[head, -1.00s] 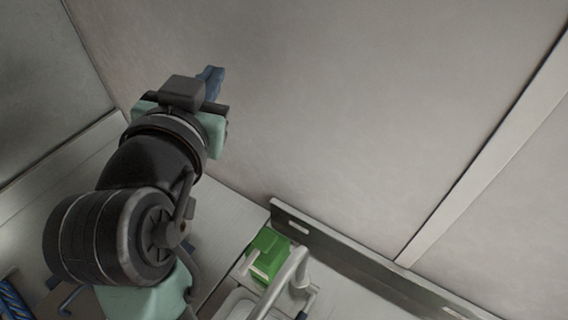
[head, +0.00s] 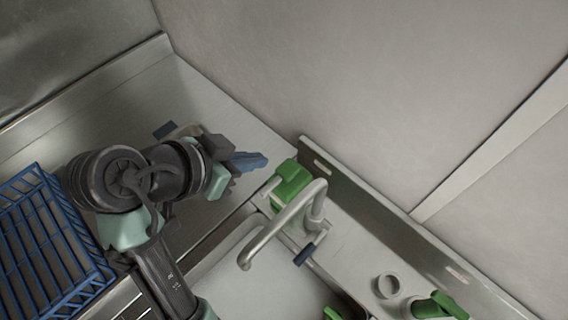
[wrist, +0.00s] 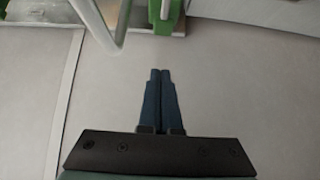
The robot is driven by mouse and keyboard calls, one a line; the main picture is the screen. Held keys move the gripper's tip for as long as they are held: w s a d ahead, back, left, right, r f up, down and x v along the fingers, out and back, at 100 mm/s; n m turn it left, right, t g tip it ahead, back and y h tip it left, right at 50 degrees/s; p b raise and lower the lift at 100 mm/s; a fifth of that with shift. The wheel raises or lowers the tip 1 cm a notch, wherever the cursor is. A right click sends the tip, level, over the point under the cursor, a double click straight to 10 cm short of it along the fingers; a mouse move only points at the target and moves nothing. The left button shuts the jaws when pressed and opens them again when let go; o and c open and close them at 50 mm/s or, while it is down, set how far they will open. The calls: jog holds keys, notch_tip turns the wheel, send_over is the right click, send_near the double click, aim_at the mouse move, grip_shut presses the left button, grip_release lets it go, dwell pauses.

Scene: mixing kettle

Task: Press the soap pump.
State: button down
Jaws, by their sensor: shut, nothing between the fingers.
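The soap pump (head: 290,185), a green box-shaped body with a pale spout pointing left, stands at the back of the sink beside the faucet, near the wall. In the wrist view a green piece at the top edge (wrist: 167,20) looks like it, partly cut off. My gripper (head: 264,160) is shut and empty, its blue fingers together, just left of and behind the pump in the head view. In the wrist view my fingertips (wrist: 160,71) point up the picture towards the green piece, with a gap between. I cannot tell their exact height over the pump.
The curved faucet (head: 290,215) stands right beside the pump, close to my fingers' side. A blue rack (head: 45,245) is at the left. A white ring-shaped item (head: 388,286) and a green-handled item (head: 440,305) are at lower right. The wall is close behind.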

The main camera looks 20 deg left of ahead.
jog(key=p, duration=0.2)
send_over(286, 173)
jog(key=f, duration=0.6)
jog(key=shift+s+a+f, duration=0.15)
jog(key=shift+s+f, duration=0.15)
jog(key=shift+f, duration=0.1)
notch_tip(286, 173, down, 3)
jog(key=shift+f+p, duration=0.15)
jog(key=shift+p, duration=0.3)
jog(key=shift+f, duration=0.4)
notch_tip(286, 173, down, 2)
jog(key=shift+f+b, duration=0.1)
jog(key=shift+b, duration=0.8)
jog(key=shift+s, duration=0.1)
